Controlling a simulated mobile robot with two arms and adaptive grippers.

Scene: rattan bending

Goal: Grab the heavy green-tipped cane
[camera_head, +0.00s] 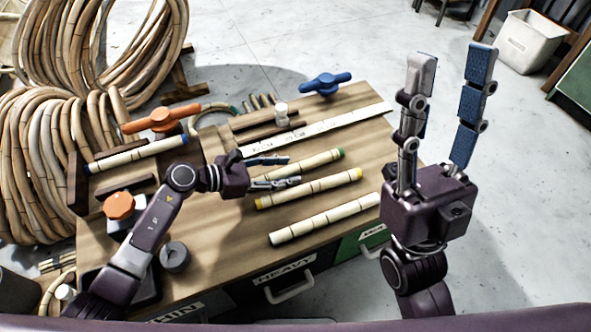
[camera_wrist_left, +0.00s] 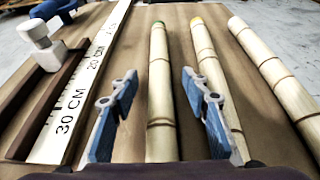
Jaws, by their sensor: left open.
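The green-tipped cane (camera_head: 314,162) is a pale, jointed length lying on the wooden bench. Its green tip points to the far right in the head view. My left gripper (camera_head: 287,170) is open, with one blue-padded finger on each side of this cane's near part. In the left wrist view the cane (camera_wrist_left: 161,95) runs between the two fingers (camera_wrist_left: 162,95), with a visible gap on each side. The gripper body hides its near end. My right gripper (camera_head: 452,65) is open and empty, fingers pointing up, right of the bench.
A yellow-tipped cane (camera_head: 309,188) and a plain-looking cane (camera_head: 325,219) lie alongside, nearer the front. A ruler (camera_head: 345,124) and blue-handled clamp (camera_head: 326,84) lie beyond. A blue-tipped cane (camera_head: 138,154), orange clamp (camera_head: 162,119) and rattan coils (camera_head: 50,155) are left. HEAVY labels a drawer (camera_head: 285,271).

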